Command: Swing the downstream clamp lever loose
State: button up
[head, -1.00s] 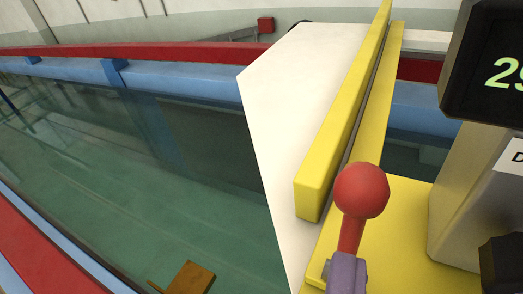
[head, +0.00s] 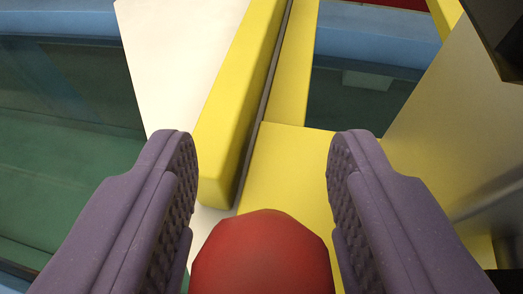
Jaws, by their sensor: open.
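The clamp lever shows only as its red ball knob (head: 262,258), large at the bottom centre of the head view; its shaft is hidden. My gripper (head: 262,150) is open, with one purple finger on each side of the knob.
A white panel (head: 180,50) stands left of the yellow bar. The flume water (head: 65,150) lies at the left, with a blue rail (head: 60,18) behind. A metallic housing (head: 440,130) with a dark box (head: 500,35) above it stands close on the right.

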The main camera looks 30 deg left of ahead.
grip_shut()
jog(key=shift+f+b, duration=0.1)
jog(key=shift+b, duration=0.3)
jog(key=b, duration=0.3)
jog(key=shift+s+f+t+b, duration=0.2)
jog(key=shift+t+b, duration=0.1)
jog(key=shift+t, duration=0.1)
jog(key=b, duration=0.3)
jog(key=shift+s+d+r+t+y, duration=0.2)
jog(key=shift+r+t+y, duration=0.1)
jog(key=shift+t, duration=0.1)
jog(key=shift+a+r, duration=0.1)
jog(key=shift+r, duration=0.05)
grip_release()
